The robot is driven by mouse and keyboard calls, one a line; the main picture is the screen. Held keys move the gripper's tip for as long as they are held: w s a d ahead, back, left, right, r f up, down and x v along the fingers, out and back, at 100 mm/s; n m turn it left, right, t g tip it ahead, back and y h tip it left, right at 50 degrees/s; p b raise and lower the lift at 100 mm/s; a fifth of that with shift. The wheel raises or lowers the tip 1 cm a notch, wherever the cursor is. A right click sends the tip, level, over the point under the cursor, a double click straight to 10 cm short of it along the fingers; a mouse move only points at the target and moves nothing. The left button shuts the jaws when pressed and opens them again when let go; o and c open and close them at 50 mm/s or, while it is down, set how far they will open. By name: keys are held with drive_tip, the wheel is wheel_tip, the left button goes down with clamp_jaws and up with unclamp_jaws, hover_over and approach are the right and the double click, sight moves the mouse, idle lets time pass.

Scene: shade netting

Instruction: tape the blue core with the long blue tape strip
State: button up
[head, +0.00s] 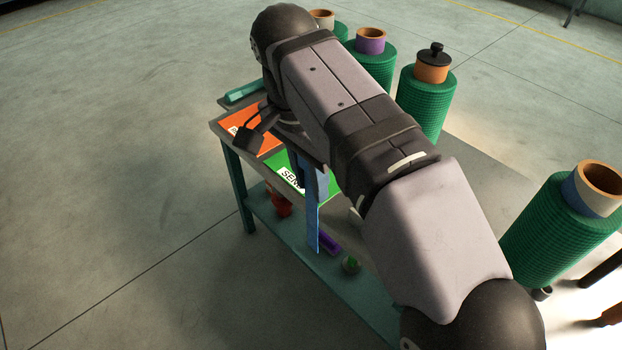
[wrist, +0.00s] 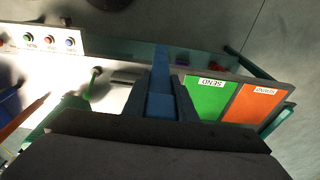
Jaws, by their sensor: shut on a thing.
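A long blue tape strip (head: 313,225) hangs down from my gripper (head: 307,172) at the table's front edge. In the wrist view my gripper (wrist: 166,98) is shut on the blue strip (wrist: 161,70), which lies between its two fingers and extends away from them. At the right of the head view, a green netting roll (head: 555,232) has a core (head: 582,196) with a blue patch on its pale outside. This roll stands well apart from my gripper. My arm hides part of the table.
Green rolls with a purple core (head: 370,41) and an orange core (head: 432,68) stand at the back. A green SEND panel (wrist: 203,97) and an orange panel (wrist: 254,106) lie beside the gripper. A lower shelf (head: 345,290) carries small items. A white button panel (wrist: 50,40) shows too.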

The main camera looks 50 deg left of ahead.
drive_tip(key=shift+r+p, duration=2)
drive_tip(key=shift+r, duration=0.2)
